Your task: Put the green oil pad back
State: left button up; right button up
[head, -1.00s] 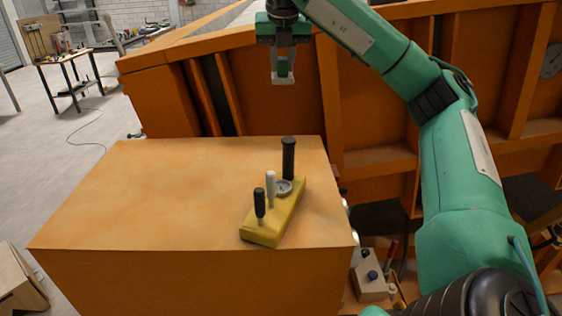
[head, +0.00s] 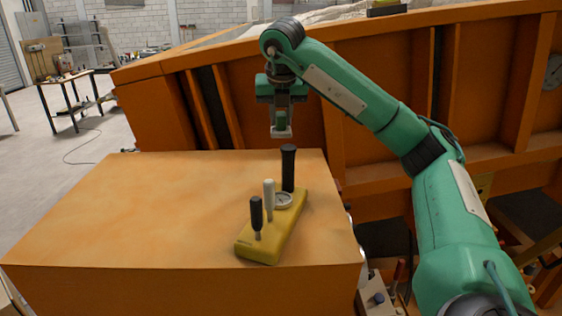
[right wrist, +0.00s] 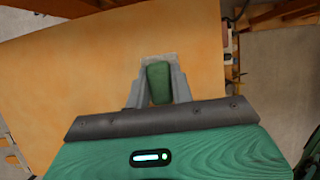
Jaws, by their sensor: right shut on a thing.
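The green oil pad (head: 282,119) is a small green block held between the fingers of my right gripper (head: 282,130). It also shows between the grey fingers in the right wrist view (right wrist: 159,82). The gripper points down and is shut on the pad, above the far edge of the orange box top in the head view. It appears just above and behind the tall black post in the picture; the exact gap is hard to tell. My left gripper is not in view.
A yellow block (head: 256,247) on the orange box (head: 130,210) holds upright black and white handles (head: 269,198), a tall black post (head: 288,167) and a round grey ring (head: 283,201). The box top left of it is clear. An orange sandbed wall (head: 375,100) stands behind.

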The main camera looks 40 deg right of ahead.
notch_tip(320, 180, down, 7)
jog(key=shift+s+r+p, duration=0.1)
jog(key=shift+r+p, duration=0.1)
jog(key=shift+p, duration=0.35)
notch_tip(320, 180, down, 4)
jog(key=shift+f+p, duration=0.25)
jog(key=shift+p, duration=0.35)
jog(key=o, duration=0.5)
jog(key=shift+a+f, duration=0.1)
jog(key=shift+f, duration=0.05)
jog(key=o, duration=0.5)
jog(key=shift+c, duration=0.2)
